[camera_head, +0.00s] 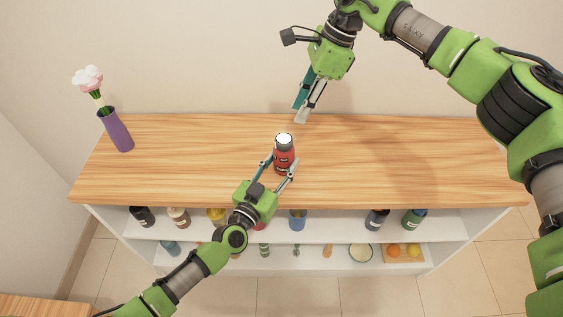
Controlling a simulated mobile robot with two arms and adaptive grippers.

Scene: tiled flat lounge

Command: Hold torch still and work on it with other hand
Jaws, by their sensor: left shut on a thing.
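The torch (284,158) is a red cylinder with a dark band and a bright white top. It appears to stand upright on the wooden top (200,160), near the middle. My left gripper (280,168) comes from the lower left and is shut on the torch, one finger on each side of its body. My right gripper (300,114) is above and behind the torch, pointing down, apart from it. Its fingers overlap in this view, so I cannot tell whether they are open; nothing shows between them.
A purple vase (115,130) with pink flowers stands at the left end of the top. Bottles, a blue cup (298,220) and a wooden tray (404,260) with orange fruit sit on the shelves below. The top's right side is clear; a wall is behind.

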